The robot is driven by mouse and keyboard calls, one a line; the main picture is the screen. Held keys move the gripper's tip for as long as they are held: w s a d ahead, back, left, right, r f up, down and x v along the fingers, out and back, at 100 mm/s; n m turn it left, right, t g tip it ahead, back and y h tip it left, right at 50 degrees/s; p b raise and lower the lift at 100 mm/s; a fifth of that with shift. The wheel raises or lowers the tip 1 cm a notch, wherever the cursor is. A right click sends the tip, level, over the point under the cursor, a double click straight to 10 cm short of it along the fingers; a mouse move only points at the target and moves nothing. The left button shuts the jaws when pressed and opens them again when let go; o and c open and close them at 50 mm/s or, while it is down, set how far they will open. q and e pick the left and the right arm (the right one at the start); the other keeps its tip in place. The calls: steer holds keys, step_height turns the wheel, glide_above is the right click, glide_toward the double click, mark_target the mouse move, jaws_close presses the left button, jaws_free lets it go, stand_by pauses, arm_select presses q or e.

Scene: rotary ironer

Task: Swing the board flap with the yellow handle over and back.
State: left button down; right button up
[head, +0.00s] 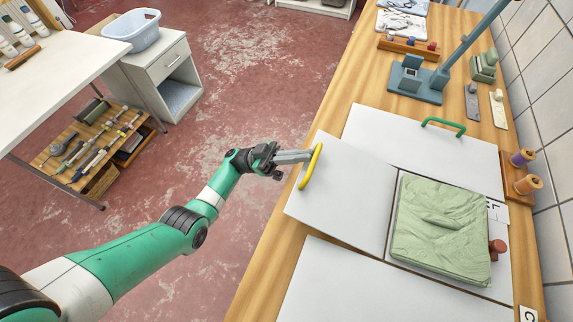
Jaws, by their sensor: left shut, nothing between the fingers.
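The board flap (345,195) with the yellow handle is a white panel lying flat at the left side of the folding board on the wooden bench. The yellow handle (311,167) is a curved bar along its left edge. My left gripper (306,156) is shut and empty, its fingertips at the upper part of the yellow handle; I cannot tell whether they touch it. A pale green cloth (440,230) lies folded on the panel to the right of the flap. My right gripper is not in view.
A white panel with a green handle (443,126) lies behind the flap, and another white panel (385,290) lies in front. A teal stand (415,80), thread spools (523,158) and a tiled wall line the back and right. The floor left of the bench (255,60) is clear.

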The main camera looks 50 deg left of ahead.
arm_select(q)
steer(key=s+d+r+p, duration=0.6)
steer(key=s+r+p, duration=0.2)
steer(key=s+r, duration=0.4)
steer(key=shift+s+d, duration=0.15)
steer(key=shift+d, duration=0.2)
